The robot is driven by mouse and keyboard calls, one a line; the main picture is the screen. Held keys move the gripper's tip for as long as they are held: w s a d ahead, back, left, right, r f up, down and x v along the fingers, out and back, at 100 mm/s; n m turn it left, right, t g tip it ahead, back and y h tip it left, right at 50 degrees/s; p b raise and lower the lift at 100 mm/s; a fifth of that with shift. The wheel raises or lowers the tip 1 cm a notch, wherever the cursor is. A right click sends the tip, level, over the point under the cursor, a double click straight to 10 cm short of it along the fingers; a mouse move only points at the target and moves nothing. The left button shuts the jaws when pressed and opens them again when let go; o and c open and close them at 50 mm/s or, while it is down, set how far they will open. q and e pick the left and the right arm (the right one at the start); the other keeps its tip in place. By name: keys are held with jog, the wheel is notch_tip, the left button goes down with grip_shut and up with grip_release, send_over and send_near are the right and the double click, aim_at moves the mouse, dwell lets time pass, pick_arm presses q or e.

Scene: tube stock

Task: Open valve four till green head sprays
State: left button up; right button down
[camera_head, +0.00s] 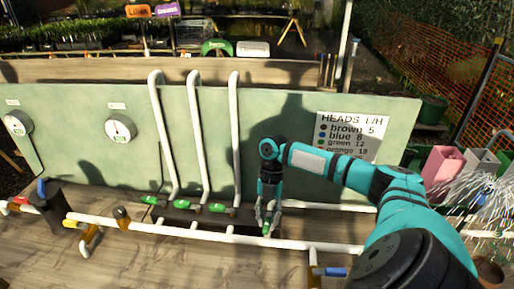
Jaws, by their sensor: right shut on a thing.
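My right gripper (268,219) reaches down to the pipework in front of the pale green board and is shut on a green valve handle (266,229), the rightmost in the row. Three other green handles, left (150,199), middle (181,204) and right (217,208), lie sideways along the same row. The held handle is partly hidden by the fingers, and its angle is hard to tell. No valve number is readable. Water spray (485,200) shows at the far right; the head it comes from cannot be made out. My left gripper is out of view.
A white pipe (200,232) runs along the wooden bench. A blue-handled valve (330,271) is at the front; orange valves (88,232) are at left. Two gauges, left (18,123) and right (120,128), and a heads chart (350,135) are on the board. Pink bin (441,168) stands right.

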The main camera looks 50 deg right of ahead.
jog(key=shift+d, duration=0.1)
dwell(0.5)
jog(key=c, duration=1.2)
grip_release()
jog(key=shift+c, duration=0.2)
jog(key=v, duration=0.7)
jog(key=shift+r, duration=0.3)
